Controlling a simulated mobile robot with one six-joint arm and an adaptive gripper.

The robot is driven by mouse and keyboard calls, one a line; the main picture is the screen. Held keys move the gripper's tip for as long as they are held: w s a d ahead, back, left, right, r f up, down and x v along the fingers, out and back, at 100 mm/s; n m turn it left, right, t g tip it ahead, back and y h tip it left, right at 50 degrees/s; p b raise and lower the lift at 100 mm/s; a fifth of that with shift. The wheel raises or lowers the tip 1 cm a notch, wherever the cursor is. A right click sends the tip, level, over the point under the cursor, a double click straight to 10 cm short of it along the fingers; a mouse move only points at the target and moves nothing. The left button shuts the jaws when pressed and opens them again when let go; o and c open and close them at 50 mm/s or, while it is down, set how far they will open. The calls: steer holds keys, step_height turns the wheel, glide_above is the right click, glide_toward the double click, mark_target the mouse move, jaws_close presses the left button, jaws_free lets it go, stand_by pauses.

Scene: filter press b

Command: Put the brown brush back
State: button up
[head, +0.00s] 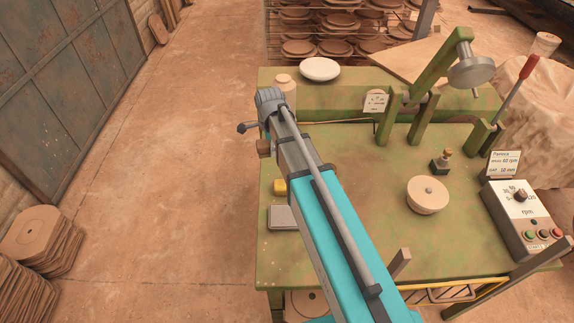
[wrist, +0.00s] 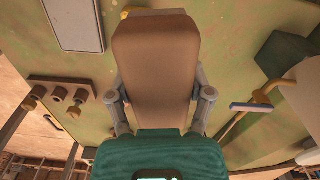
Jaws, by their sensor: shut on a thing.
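The brown brush (wrist: 157,55) shows in the wrist view as a large brown block with a paler end face. My gripper (wrist: 160,98) is shut on it, one grey finger on each side. The brush is close to the camera and covers part of the green table top behind it. In the head view, a small brown piece, likely the brush (head: 264,147), shows at the left edge of my arm, over the table's left edge. My gripper is mostly hidden behind my arm there. I cannot tell whether the brush touches anything below.
A brown strip with several round pegs (wrist: 62,92) is at the table edge. A white plate (head: 320,69) stands behind.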

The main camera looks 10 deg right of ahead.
steer(key=shift+d, duration=0.25)
steer(key=s+d+f+m+b, duration=0.2)
steer(key=s+d+f+b, duration=0.1)
steer(key=s+d, duration=0.4)
steer(key=d, duration=0.2)
steer(key=shift+d+f, duration=0.15)
steer(key=shift+d, duration=0.2)
steer(key=shift+w, duration=0.1)
steer(key=w+a+f+b, duration=0.1)
steer(key=w+f+b, duration=0.1)
steer(key=w, duration=0.1)
steer(key=w+a+f+b, duration=0.1)
steer(key=w+f+b, duration=0.2)
steer(key=w, duration=0.1)
steer(key=w+a+f+b, duration=0.2)
steer(key=w+f+b, duration=0.1)
steer(key=w, duration=0.1)
steer(key=shift+w+a+f+b, duration=0.2)
steer(key=shift+w+f+b, duration=0.35)
steer(key=shift+w+b, duration=0.15)
